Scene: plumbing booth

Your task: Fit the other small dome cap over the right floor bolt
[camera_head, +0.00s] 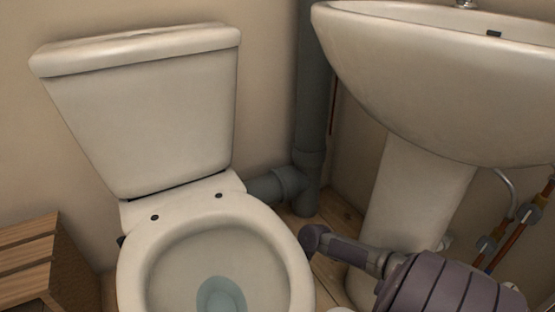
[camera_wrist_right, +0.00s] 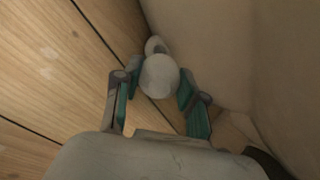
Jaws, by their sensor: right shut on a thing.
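In the right wrist view my right gripper (camera_wrist_right: 160,80) is shut on a small white dome cap (camera_wrist_right: 159,76), with one teal-padded finger at each side of it. Just beyond the cap a small pale rounded piece (camera_wrist_right: 155,45) shows near the base of the pale ceramic; I cannot tell whether it is the bolt's seat or another part. The right floor bolt itself is not visible. In the head view the toilet (camera_head: 215,235) stands at the centre left, and my right arm reaches low beside its bowl. The gripper's fingers do not show there. My left gripper is not in view.
The wooden floor (camera_wrist_right: 60,60) is clear left of the cap. Pale ceramic (camera_wrist_right: 215,45) rises close on the right. In the head view a grey pipe (camera_head: 308,130), the basin (camera_head: 440,90) and its pedestal (camera_head: 410,195) crowd my right arm. A wooden crate (camera_head: 30,265) stands lower left.

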